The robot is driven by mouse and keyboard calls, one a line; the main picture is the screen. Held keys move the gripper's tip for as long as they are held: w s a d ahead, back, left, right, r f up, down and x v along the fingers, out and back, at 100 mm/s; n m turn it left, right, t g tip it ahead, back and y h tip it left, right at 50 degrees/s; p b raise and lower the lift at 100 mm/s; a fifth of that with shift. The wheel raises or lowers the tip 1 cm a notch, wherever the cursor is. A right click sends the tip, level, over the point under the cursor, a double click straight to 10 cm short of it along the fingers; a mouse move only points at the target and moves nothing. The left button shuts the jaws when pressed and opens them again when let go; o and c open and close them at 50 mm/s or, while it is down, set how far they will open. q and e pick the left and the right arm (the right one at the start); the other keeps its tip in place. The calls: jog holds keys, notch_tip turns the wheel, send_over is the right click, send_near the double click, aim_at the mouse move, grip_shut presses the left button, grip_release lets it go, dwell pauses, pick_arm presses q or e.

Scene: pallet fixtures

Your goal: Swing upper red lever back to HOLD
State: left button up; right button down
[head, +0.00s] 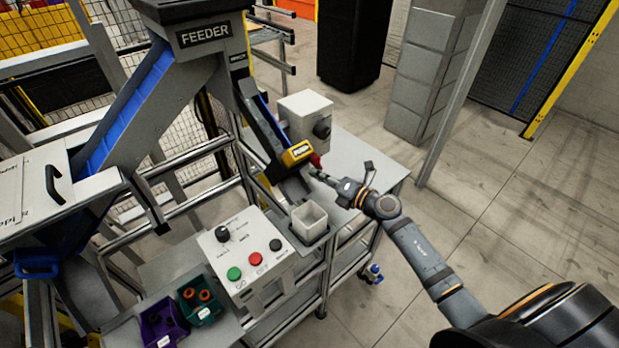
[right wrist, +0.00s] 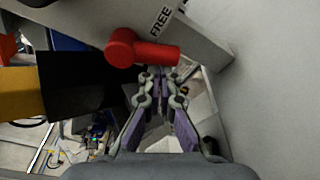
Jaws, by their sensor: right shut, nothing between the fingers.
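The upper red lever (head: 316,160) sits at the lower end of the feeder chute, beside a yellow-fronted block (head: 296,153). In the right wrist view the red lever (right wrist: 145,52) has a round hub at left and a short arm pointing right, just below a "FREE" label (right wrist: 161,20). No HOLD label is readable. My right gripper (head: 318,176) is at the lever, coming from the right. In the wrist view its fingertips (right wrist: 158,73) are closed together with nothing between them, right by the underside of the lever arm; contact is unclear. My left gripper is not in view.
A white open cup (head: 309,221) stands below the chute end. A grey box with a black knob (head: 307,116) stands behind the lever. A control panel (head: 245,256) with buttons, and purple (head: 163,322) and green (head: 201,302) bins are nearer. Floor at right is open.

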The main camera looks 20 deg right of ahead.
jog(key=d+n+p, duration=0.1)
jog(key=n, duration=0.2)
jog(key=w+d+r+n+h+p, duration=0.1)
jog(key=n, duration=0.2)
jog(key=d+r+n+h+p, duration=0.1)
jog(key=d+n, duration=0.1)
jog(key=n, duration=0.1)
jog(key=shift+w+r+n, duration=0.15)
jog(key=shift+w+n, duration=0.05)
jog(key=shift+n, duration=0.1)
jog(key=shift+r, duration=0.1)
dwell(0.4)
dwell(0.4)
